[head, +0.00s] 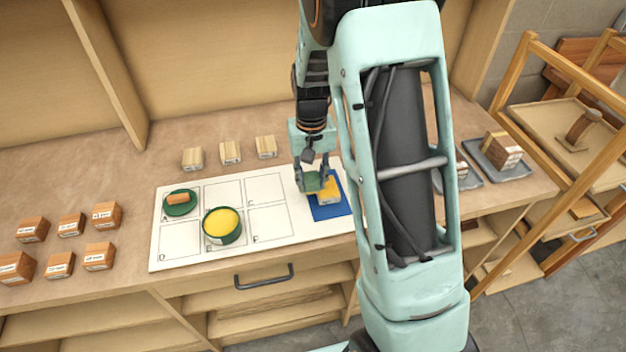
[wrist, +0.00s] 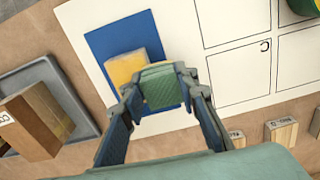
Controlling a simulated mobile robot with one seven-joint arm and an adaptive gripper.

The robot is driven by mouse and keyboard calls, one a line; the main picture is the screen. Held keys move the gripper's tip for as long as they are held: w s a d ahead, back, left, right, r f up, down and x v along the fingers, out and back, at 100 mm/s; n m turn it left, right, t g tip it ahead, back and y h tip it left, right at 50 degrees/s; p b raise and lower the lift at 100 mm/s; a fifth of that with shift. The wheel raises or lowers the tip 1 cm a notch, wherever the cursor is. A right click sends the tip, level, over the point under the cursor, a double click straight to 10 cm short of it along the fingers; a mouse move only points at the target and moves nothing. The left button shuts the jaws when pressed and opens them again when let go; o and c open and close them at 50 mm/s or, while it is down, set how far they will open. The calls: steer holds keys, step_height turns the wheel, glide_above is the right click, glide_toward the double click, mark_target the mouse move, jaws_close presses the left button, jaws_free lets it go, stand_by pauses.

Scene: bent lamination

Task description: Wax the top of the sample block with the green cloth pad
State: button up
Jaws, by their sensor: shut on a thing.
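My gripper (head: 312,181) is shut on the green cloth pad (head: 311,182), which also shows between the fingers in the wrist view (wrist: 162,88). The sample block (head: 329,191) lies on a blue mat (head: 328,211) at the right end of a white board. The block shows yellow and pale wood colours in the wrist view (wrist: 124,66). The pad is at the block's edge and overlaps it in both views. I cannot tell whether they touch. The pad and fingers hide part of the block.
A round tin of yellow wax (head: 222,222) and a green dish (head: 181,209) with a brown piece stand on the white board (head: 275,235). Several labelled blocks (head: 71,224) stand at the left, and pale blocks (head: 230,152) behind. Grey trays (head: 507,168) with blocks are at the right.

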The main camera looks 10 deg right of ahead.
steer(key=r, duration=0.2)
steer(key=r+p, duration=0.1)
steer(key=shift+d, duration=0.25)
steer(key=shift+r+p, duration=1.55)
steer(key=shift+r, duration=0.8)
